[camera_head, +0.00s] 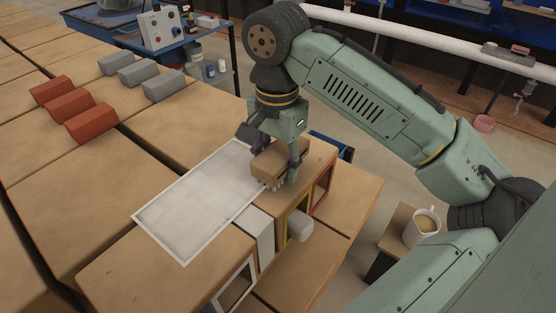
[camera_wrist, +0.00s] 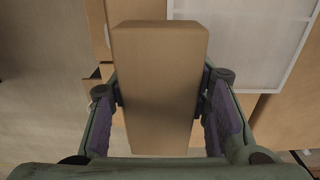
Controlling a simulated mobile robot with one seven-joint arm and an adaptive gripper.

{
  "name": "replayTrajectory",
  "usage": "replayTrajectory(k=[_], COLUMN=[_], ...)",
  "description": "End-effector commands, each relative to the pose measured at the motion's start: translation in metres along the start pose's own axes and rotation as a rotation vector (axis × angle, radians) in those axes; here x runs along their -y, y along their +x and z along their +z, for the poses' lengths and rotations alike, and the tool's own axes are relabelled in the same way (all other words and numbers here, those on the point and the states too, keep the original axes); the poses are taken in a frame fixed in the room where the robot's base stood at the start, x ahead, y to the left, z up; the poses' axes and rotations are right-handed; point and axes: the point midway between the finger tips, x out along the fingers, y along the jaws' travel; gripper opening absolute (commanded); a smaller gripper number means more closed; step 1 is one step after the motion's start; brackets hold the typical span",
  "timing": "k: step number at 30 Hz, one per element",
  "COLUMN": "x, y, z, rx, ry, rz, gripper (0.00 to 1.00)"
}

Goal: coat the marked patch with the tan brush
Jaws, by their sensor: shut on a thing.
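The tan brush (camera_head: 278,160) is a tan block with pale bristles just showing under it in the head view. My gripper (camera_head: 272,150) is shut on it, one finger on each side. In the wrist view the brush (camera_wrist: 160,85) sits between the purple finger pads of my gripper (camera_wrist: 165,105). The marked patch (camera_head: 190,205) is a pale rectangle with a white border on the brick tops. The brush is beside its right edge in the head view. The patch (camera_wrist: 240,50) also shows at upper right in the wrist view. I cannot tell whether the bristles touch anything.
Red blocks (camera_head: 68,106) and grey blocks (camera_head: 140,74) stand on the brick tops at upper left. A white cylinder (camera_head: 299,225) sticks out from the front openings below my gripper. A mug (camera_head: 422,228) stands on a small stand at right. A blue cart (camera_head: 180,40) is behind.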

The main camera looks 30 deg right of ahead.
Motion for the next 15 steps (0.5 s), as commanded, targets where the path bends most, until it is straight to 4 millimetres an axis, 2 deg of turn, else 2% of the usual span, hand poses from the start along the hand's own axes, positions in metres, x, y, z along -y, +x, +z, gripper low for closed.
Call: replayTrajectory(k=[15], x=[0.0002], y=[0.0036], z=[0.0009], rx=[0.0], ry=[0.0], rz=[-0.001], gripper=[0.21])
